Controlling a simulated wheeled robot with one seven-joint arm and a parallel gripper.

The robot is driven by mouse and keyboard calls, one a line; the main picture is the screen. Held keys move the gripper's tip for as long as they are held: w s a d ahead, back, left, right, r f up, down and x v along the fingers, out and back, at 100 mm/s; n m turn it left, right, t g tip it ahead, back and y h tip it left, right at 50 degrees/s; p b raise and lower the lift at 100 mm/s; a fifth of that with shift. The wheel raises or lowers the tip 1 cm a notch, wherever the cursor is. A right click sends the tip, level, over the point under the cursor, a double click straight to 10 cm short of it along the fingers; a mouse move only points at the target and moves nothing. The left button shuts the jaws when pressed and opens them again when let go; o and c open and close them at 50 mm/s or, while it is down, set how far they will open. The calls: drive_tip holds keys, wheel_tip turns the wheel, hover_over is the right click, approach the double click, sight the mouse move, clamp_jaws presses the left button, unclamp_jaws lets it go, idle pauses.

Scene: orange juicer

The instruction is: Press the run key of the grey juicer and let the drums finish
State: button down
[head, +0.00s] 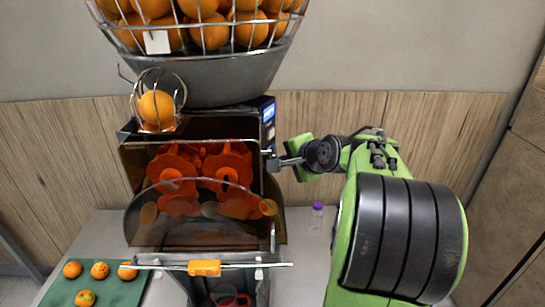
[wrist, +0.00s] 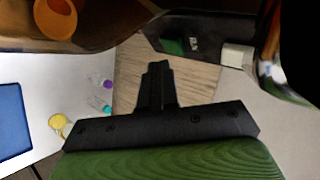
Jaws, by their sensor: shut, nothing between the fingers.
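The grey juicer (head: 200,80) stands on the counter with its front to me in the head view. Its orange drums (head: 205,175) show behind a clear curved cover; one still picture cannot tell whether they turn. A lit blue panel (head: 269,112) is on its upper right side. My gripper (head: 272,164) is shut and empty beside the juicer's right side, below that panel. In the wrist view its fingertips (wrist: 160,68) point toward a dark housing with a green patch (wrist: 172,46), possibly the run key. I cannot tell whether they touch.
Oranges fill the wire basket (head: 205,30), and one orange (head: 156,106) sits in the feed ring. Several oranges lie on a green mat (head: 120,290) at lower left. A purple-capped bottle (head: 317,217) stands right of the juicer. A red cup-like thing (head: 226,296) is below the juicer.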

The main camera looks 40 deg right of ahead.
drive_tip(key=shift+w+a, duration=0.15)
drive_tip(key=shift+w, duration=0.2)
drive_tip(key=shift+w+a, duration=0.15)
drive_tip(key=shift+w, duration=0.05)
idle(0.4)
drive_tip(key=shift+w+a+r, duration=0.15)
drive_tip(key=shift+w+r, duration=0.05)
drive_tip(key=shift+w, duration=0.05)
idle(0.9)
drive_tip(key=shift+s+f, duration=0.15)
drive_tip(key=shift+s, duration=0.35)
drive_tip(key=s+d, duration=0.1)
drive_tip(key=s, duration=0.2)
drive_tip(key=s+d, duration=0.1)
drive_tip(key=shift+s+d, duration=0.3)
drive_tip(key=shift+f, duration=0.1)
idle(0.8)
